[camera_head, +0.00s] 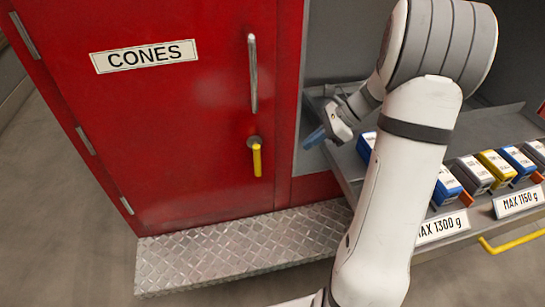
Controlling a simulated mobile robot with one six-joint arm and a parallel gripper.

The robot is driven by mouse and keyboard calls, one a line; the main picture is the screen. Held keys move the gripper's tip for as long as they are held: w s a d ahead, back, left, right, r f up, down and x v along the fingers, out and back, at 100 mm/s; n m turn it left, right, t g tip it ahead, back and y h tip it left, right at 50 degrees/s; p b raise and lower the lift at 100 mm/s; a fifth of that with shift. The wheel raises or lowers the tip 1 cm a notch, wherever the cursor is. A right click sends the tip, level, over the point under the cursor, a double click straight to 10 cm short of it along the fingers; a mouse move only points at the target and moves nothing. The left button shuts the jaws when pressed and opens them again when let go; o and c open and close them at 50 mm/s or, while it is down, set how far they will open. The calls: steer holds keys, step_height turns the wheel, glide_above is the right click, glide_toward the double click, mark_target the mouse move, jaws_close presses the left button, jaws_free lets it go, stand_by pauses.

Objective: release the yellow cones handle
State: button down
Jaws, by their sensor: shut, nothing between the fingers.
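The yellow cones handle (257,158) is on the red door (190,110) labelled CONES, at its lower right. It hangs straight down from a round metal mount. The door looks closed against its frame. My gripper (314,138) is to the right of the handle, past the door's edge, apart from it and in front of the open grey compartment. Its fingers are shut and hold nothing that shows. Its blue tip points left and down.
A long metal grab bar (253,75) stands above the handle. A tread-plate step (245,243) runs below the door. At right, a shelf holds several small boxes behind MAX signs (443,226), with a yellow pull bar (515,241) below. My arm covers part of the shelf.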

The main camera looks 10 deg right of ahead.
mark_target(257, 161)
steer(key=shift+w+d+f, duration=0.1)
steer(key=shift+d, duration=0.05)
steer(key=a+r+x, duration=0.2)
steer(key=x, duration=1)
steer(key=shift+w+a+f, duration=0.2)
steer(key=shift+w+a, duration=0.15)
